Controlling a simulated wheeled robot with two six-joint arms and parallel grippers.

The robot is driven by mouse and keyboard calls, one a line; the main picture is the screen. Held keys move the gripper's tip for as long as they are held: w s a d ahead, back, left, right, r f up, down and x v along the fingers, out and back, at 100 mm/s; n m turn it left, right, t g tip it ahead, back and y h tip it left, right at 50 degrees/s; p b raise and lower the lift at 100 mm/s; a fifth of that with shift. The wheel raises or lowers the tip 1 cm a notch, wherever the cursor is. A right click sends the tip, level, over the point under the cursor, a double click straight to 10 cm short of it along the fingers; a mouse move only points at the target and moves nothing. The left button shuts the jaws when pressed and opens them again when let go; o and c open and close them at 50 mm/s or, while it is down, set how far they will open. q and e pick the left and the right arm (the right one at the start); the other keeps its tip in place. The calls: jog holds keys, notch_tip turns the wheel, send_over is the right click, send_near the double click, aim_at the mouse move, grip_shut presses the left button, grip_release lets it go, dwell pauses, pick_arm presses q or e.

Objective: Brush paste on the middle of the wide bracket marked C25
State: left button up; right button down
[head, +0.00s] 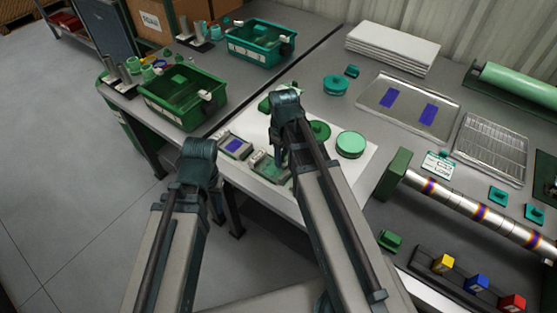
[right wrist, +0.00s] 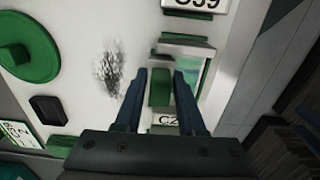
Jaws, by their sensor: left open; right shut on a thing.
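My right gripper (head: 277,165) is over the white mat, pointing down. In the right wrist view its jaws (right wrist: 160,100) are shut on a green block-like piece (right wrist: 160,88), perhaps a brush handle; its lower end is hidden. Right beneath is a bracket (right wrist: 190,75) with a pale green middle and a label partly reading "C2"; the rest is covered. In the head view this bracket (head: 268,168) lies at the mat's front edge, partly behind the gripper. I cannot tell whether the held piece touches it. My left gripper (head: 216,208) is open and empty, in front of the bench edge.
A second bracket with a blue pad (head: 235,146) lies to the left; a label reading "C39" (right wrist: 195,4) shows in the wrist view. A green disc (head: 318,130) and round green tin (head: 350,144) stand on the mat. Green bins (head: 180,98) stand farther left.

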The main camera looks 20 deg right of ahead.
jog(key=shift+w+d, duration=0.2)
jog(key=shift+d, duration=0.1)
jog(key=shift+r+p, duration=0.25)
jog(key=shift+p, duration=0.1)
notch_tip(320, 180, up, 6)
jog(key=p, duration=0.5)
jog(key=shift+f, duration=0.25)
jog(key=shift+p, duration=0.3)
notch_tip(320, 180, up, 3)
jog(key=p, duration=0.3)
